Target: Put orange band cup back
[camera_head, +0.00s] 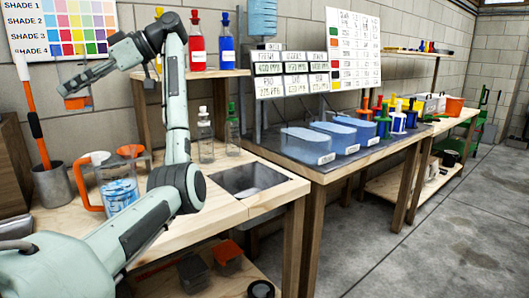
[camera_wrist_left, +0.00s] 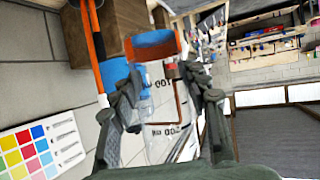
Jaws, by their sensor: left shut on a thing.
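A small cup with an orange band (camera_head: 77,102) is raised high at the upper left, in front of the wall. My left gripper (camera_head: 76,84) is shut on it. In the left wrist view the orange band (camera_wrist_left: 153,46) shows beyond the fingers. A clear body with dark marks (camera_wrist_left: 160,108) lies between the two fingers of the gripper (camera_wrist_left: 168,96). I cannot tell whether the cup holds anything. My right gripper is not in view.
A clear jug with an orange handle (camera_head: 120,194) stands on the wooden bench below, near a metal pot (camera_head: 53,188). Clear bottles (camera_head: 206,140) stand on the bench by a sink (camera_head: 262,181). Red and blue bottles (camera_head: 197,45) stand on a shelf. Blue bins (camera_head: 303,141) are farther right.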

